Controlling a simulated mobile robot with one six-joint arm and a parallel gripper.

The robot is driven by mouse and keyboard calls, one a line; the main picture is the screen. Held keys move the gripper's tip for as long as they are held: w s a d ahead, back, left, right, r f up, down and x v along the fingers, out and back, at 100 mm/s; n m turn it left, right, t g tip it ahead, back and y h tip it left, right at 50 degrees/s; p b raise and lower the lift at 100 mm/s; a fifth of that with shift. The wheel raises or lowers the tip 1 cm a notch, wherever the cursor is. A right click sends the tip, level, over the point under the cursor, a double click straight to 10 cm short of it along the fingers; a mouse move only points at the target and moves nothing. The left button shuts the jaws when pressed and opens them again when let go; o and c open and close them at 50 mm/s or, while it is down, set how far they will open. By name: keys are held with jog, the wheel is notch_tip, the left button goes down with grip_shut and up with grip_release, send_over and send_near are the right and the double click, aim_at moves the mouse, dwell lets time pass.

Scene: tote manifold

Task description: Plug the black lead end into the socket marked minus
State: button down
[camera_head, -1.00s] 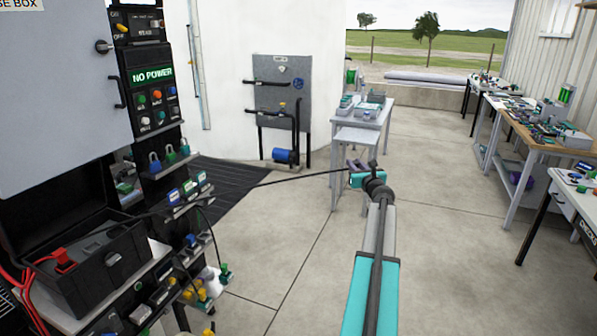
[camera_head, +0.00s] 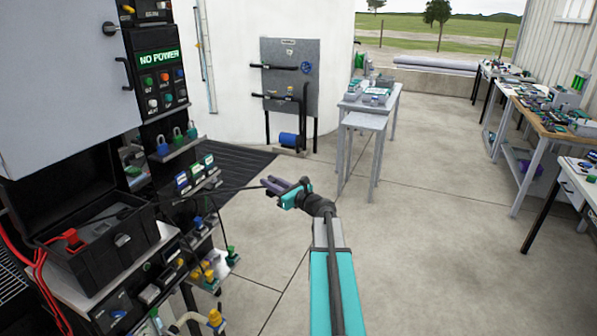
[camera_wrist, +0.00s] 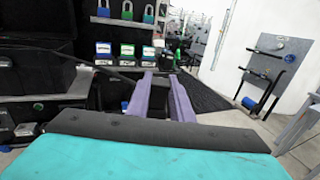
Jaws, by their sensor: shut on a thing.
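The black lead (camera_head: 232,189) runs from the open black case (camera_head: 102,268) at the left across to my gripper (camera_head: 271,185), in the head view. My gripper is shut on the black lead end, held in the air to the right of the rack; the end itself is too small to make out. In the wrist view the two purple fingers (camera_wrist: 159,80) point toward the rack, and the black lead (camera_wrist: 75,53) comes in from the left. A red plug (camera_head: 72,239) with red leads sits at the case's left side. I cannot make out the socket marked minus.
Above the case is a grey cabinet (camera_head: 52,75) beside a panel reading NO POWER (camera_head: 158,60). Padlocks (camera_head: 178,137) and small labelled devices (camera_head: 195,176) line the rack shelves. A grey table (camera_head: 364,122) stands behind.

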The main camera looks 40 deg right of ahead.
jog(key=s+a+f+n+g+y, duration=0.1)
jog(key=s+a+n+g+y, duration=0.1)
jog(key=a, duration=1.2)
jog(key=s+a+f+n+g+y, duration=0.2)
jog(key=a+y, duration=0.5)
jog(key=a, duration=0.8)
jog(key=s+a+f+n+g+y, duration=0.2)
jog(key=a+n, duration=0.4)
jog(key=a, duration=0.9)
jog(key=s+g+y, duration=0.1)
jog(key=y, duration=0.1)
jog(key=shift+a+g+y, duration=0.2)
jog(key=shift+g+y, duration=0.1)
jog(key=shift+a, duration=0.1)
